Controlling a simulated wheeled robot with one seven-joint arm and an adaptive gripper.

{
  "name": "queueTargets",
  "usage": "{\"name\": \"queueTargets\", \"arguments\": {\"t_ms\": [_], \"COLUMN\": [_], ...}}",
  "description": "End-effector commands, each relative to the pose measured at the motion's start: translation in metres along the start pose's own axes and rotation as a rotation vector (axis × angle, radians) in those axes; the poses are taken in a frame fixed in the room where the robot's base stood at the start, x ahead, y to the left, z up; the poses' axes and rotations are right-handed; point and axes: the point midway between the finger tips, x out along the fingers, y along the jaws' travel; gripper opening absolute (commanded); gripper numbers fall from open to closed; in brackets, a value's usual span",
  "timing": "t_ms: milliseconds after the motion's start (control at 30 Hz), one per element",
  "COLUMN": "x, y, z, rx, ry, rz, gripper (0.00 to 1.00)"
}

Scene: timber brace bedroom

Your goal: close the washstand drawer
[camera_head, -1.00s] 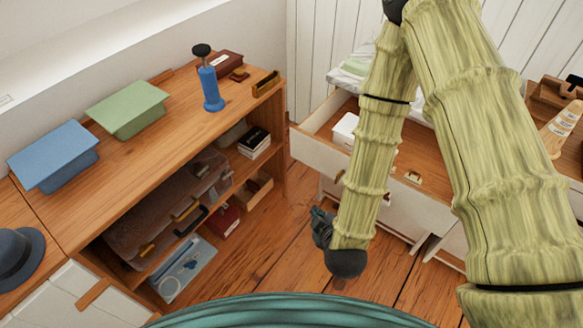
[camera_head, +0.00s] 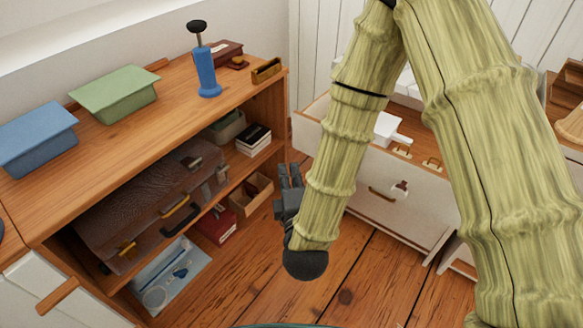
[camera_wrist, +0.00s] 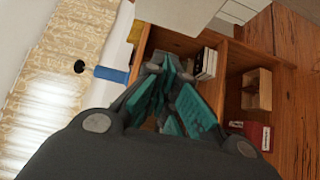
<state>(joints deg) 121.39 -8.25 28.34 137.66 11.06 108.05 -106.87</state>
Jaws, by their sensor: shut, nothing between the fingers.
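The washstand is white with a wooden top, at the right in the head view. Its drawer (camera_head: 312,136) is pulled open, with a white front and wooden interior. My arm crosses in front and hides the drawer's middle. A white box (camera_head: 388,127) and small brass-coloured pieces (camera_head: 401,152) show in or by the drawer. My gripper (camera_head: 289,168) is shut and empty, fingers pointing up, left of the drawer front and apart from it in the picture. In the wrist view the gripper's fingers (camera_wrist: 165,85) show in front of the shelf. A white panel at the top there may be the drawer.
A wooden shelf unit (camera_head: 150,125) stands at the left, with a blue box (camera_head: 35,140), a green box (camera_head: 115,95) and a blue pump-like object (camera_head: 207,75) on top. A suitcase (camera_head: 155,205) and small boxes fill its shelves. Wooden floor (camera_head: 345,270) is open between shelf and washstand.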

Motion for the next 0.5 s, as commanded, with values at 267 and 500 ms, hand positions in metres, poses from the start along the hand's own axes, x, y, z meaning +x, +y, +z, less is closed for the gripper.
{"name": "queueTargets", "arguments": {"t_ms": [267, 500], "x": [0.046, 0.086], "y": [-0.001, -0.001], "z": [0.001, 0.002], "rx": [0.004, 0.004], "ry": [-0.003, -0.004], "rz": [0.001, 0.001], "gripper": [0.00, 0.00]}}
